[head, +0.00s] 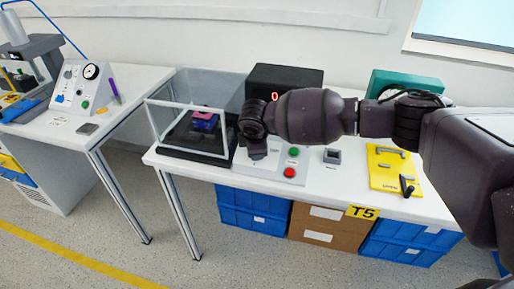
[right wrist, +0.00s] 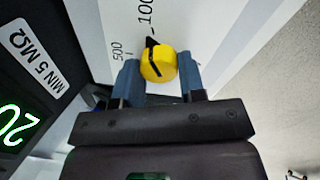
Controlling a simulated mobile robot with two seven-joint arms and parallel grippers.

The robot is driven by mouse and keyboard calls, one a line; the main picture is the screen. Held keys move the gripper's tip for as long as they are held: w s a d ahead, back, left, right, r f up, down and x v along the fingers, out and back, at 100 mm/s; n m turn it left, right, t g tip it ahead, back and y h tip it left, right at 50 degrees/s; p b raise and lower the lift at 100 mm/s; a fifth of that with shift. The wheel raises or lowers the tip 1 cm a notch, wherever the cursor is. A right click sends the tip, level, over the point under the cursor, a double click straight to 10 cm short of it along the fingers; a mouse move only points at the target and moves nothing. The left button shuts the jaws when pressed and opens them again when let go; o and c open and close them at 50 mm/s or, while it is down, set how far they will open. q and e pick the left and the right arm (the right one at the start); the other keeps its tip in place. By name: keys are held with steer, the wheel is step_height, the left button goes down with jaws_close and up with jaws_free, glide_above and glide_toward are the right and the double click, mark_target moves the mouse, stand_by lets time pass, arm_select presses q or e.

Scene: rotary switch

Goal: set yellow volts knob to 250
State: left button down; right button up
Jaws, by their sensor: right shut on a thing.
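The yellow volts knob (right wrist: 158,67) sits on a white panel (right wrist: 98,25) in the right wrist view. Its black pointer faces the top of that view, close to the tick of a label starting "100" that is cut by the frame edge. A "500" label lies to the pointer's left. My right gripper (right wrist: 158,72) is shut on the knob, one blue-grey finger on each side. In the head view the right gripper (head: 257,152) reaches down to the white panel's left part (head: 262,177) and hides the knob. My left gripper is out of view.
A black box with a red display (head: 285,78) stands behind the panel. Green (head: 294,152) and red (head: 289,172) buttons are right of the gripper. A clear-walled case (head: 195,150) stands close on the left. A yellow plate with handles (head: 384,170) lies further right.

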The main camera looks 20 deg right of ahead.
steer(key=n+p, duration=0.1)
steer(key=n, duration=0.1)
steer(key=shift+r+n, duration=0.15)
steer(key=shift+n, duration=0.25)
steer(key=n, duration=0.2)
steer(key=shift+n+p, duration=0.3)
steer(key=shift+n, duration=0.1)
steer(key=n, duration=0.2)
steer(key=shift+s+n, duration=0.1)
steer(key=shift+n, duration=0.3)
steer(key=shift+f+n, duration=0.2)
steer(key=shift+n, duration=0.6)
steer(key=o, duration=0.9)
steer(key=shift+d, duration=0.1)
steer(key=shift+o, duration=0.2)
